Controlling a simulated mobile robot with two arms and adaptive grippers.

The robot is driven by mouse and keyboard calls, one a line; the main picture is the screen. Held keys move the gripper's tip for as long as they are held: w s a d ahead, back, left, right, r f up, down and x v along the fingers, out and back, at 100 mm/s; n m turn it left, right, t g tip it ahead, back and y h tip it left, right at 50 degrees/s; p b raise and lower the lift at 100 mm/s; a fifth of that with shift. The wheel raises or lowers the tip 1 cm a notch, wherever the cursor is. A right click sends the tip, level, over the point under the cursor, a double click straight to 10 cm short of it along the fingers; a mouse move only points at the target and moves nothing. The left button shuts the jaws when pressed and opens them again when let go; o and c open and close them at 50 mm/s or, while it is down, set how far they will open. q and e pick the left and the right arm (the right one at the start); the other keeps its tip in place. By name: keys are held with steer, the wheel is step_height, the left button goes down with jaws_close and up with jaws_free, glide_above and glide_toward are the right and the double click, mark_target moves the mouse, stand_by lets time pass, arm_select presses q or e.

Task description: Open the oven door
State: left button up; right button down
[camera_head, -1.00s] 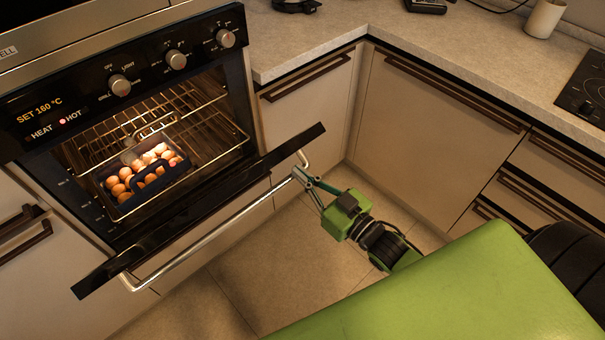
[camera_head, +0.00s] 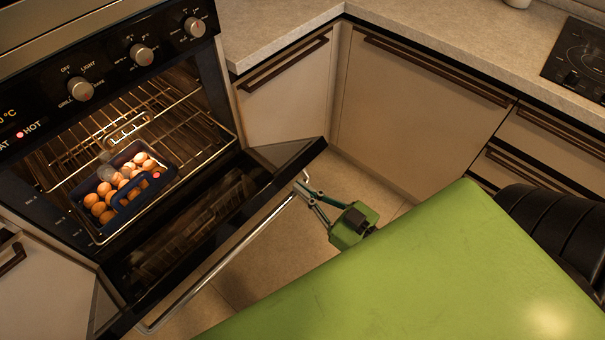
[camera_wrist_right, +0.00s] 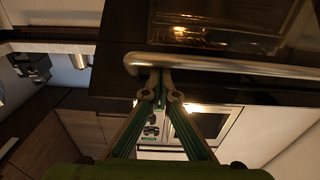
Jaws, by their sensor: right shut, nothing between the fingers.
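The oven door (camera_head: 190,232) is partly open, tilted outward and down, with its dark inner face showing in the head view. Its long metal handle (camera_head: 222,262) runs along the front; the bar also crosses the right wrist view (camera_wrist_right: 235,67). My right gripper (camera_head: 303,187) is at the handle's right end, shut with nothing held between its fingers. In the right wrist view its fingertips (camera_wrist_right: 160,92) are close against the bar's bent end; whether they touch it is unclear. The oven (camera_head: 142,84) is lit inside. My left gripper is not in view.
A dark tray of eggs (camera_head: 127,185) sits on the oven rack (camera_head: 172,120). Cabinets (camera_head: 415,110) and a counter (camera_head: 450,45) form a corner to the right. A cooktop (camera_head: 580,60) is at the far right. Clear floor (camera_head: 270,255) shows near the gripper.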

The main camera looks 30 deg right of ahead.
steer(key=v, duration=1.2)
